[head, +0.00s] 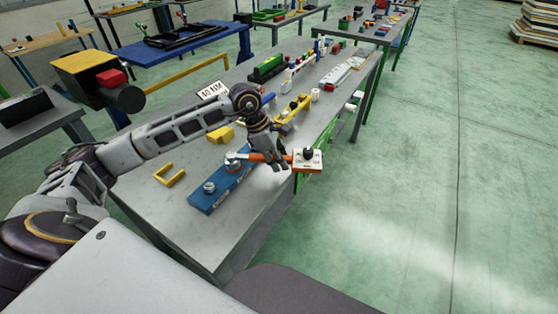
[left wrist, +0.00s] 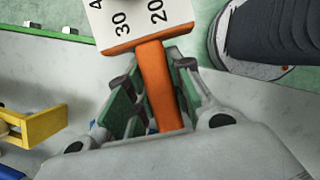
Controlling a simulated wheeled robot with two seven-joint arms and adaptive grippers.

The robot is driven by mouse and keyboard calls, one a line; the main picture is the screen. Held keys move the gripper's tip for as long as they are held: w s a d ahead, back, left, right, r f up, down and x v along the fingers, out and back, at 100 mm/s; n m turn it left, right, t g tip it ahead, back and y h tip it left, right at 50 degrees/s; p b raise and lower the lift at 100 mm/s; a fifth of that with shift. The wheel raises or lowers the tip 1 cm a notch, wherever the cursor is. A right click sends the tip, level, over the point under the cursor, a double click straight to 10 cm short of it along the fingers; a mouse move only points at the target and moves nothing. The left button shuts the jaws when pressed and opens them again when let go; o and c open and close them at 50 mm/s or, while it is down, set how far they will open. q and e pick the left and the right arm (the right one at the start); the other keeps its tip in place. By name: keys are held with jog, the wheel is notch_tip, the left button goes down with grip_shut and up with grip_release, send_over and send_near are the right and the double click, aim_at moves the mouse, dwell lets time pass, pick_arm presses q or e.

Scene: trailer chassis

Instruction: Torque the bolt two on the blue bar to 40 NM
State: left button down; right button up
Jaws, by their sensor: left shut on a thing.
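The blue bar (head: 204,203) lies on the grey table near its front end. One bolt (head: 209,187) stands uncovered at its near end. My left gripper (head: 272,160) is shut on the orange handle of the torque wrench (head: 255,157). The wrench head sits at the bar's farther bolt (head: 233,164); how fully it is seated I cannot tell. The wrench's dial box (head: 307,160) sticks out past the table's right edge. In the left wrist view the orange handle (left wrist: 160,85) runs between my fingers, and the dial plate (left wrist: 140,18) shows 20 and 30. My right gripper is not in view.
A "40 NM" sign (head: 212,90) stands at the table's left edge. A yellow bracket (head: 169,174) and a yellow block (head: 220,135) lie left of the bar. Several parts fill the table farther back. The green floor (head: 420,200) at right is clear.

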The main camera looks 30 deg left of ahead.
pick_arm(q)
jog(key=shift+r, duration=0.2)
jog(key=shift+r+p, duration=0.35)
jog(key=shift+r, duration=0.2)
jog(key=shift+r+p, duration=0.35)
jog(key=shift+r, duration=0.8)
jog(key=shift+r+p, duration=0.5)
jog(key=shift+r, duration=0.05)
jog(key=shift+r+p, duration=0.3)
jog(key=shift+r, duration=0.3)
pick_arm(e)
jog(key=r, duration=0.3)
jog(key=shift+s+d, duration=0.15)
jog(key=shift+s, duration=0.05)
